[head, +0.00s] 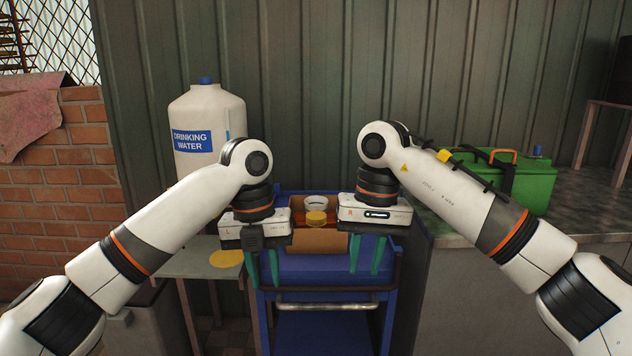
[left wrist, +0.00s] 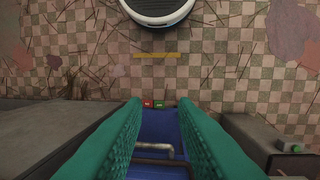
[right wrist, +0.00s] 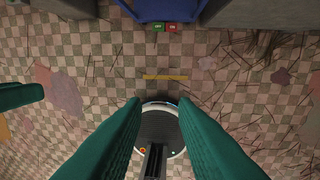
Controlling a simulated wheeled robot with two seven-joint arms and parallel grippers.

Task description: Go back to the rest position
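My left gripper (head: 264,284) hangs with its green fingers pointing down, in front of the blue trolley's left side. Its fingers are apart with nothing between them, also in the left wrist view (left wrist: 158,104). My right gripper (head: 365,272) hangs the same way at the trolley's right side. Its fingers are apart and empty, also in the right wrist view (right wrist: 160,104). Both grippers are level with each other, with a gap between them. A finger of my left gripper shows at the left edge of the right wrist view.
The blue trolley (head: 325,268) carries a brown box (head: 318,242) with a white bowl (head: 316,202) and a yellow round piece (head: 316,217). A water bottle (head: 208,137) stands left. A green toolbox (head: 525,182) sits on the right counter (head: 600,215). Checkered floor (left wrist: 230,70) lies below.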

